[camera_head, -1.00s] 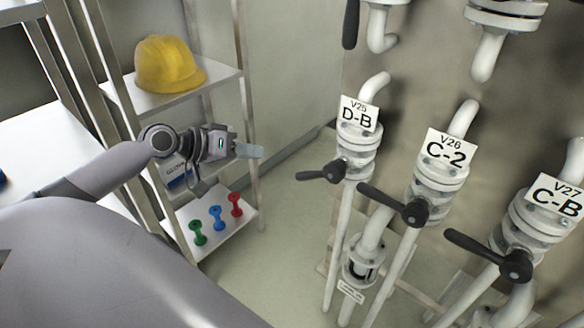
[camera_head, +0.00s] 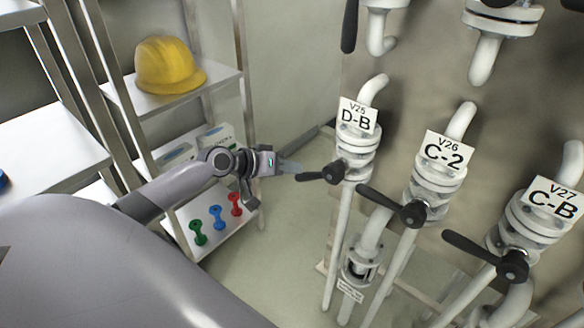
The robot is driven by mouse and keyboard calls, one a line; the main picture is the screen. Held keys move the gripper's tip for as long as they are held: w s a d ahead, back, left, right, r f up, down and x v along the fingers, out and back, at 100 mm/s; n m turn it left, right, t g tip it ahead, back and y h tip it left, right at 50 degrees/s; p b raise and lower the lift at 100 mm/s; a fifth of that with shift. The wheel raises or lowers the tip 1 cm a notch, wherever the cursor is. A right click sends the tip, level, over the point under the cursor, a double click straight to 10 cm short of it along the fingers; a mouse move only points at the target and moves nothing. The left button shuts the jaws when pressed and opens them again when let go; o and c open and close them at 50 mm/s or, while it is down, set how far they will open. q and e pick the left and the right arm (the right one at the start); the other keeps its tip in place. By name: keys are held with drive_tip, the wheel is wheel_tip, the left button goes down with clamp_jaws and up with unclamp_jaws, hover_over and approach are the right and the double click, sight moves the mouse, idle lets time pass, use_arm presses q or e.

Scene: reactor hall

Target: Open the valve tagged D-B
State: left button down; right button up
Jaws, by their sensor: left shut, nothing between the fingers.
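The valve tagged D-B (camera_head: 358,140) is a white flanged valve on a white pipe, with a white V25 D-B tag (camera_head: 358,115). Its black lever handle (camera_head: 322,174) points left from the pivot, across the vertical pipe. My left gripper (camera_head: 296,167) is shut and empty. Its fingertips are just left of the free end of the lever, very close to it in the picture; I cannot tell whether they touch. My right gripper is not in view.
Valves C-2 (camera_head: 440,178) and C-B (camera_head: 537,215), with similar black levers, stand to the right. A metal shelf (camera_head: 228,76) at left holds a yellow helmet (camera_head: 168,66), boxes and small coloured items. Open floor lies below my gripper.

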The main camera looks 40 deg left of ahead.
use_arm(q)
drive_tip(key=shift+d+f, duration=0.2)
drive_tip(key=shift+f, duration=0.1)
drive_tip(key=shift+d+f+n+h+b, duration=0.2)
drive_tip(key=shift+f+n+h+b, duration=0.35)
drive_tip(key=shift+b, duration=0.85)
drive_tip(key=d+f+n+t+h+b, duration=0.2)
drive_tip(key=d+f+n+h+b, duration=0.2)
drive_tip(key=b, duration=0.9)
drive_tip(key=shift+s+d+f+n+t+h, duration=0.25)
drive_tip(key=shift+d+f+n+t+h, duration=0.15)
drive_tip(key=shift+d+f+n, duration=0.7)
drive_tip(key=shift+r, duration=0.2)
drive_tip(key=shift+a, duration=0.15)
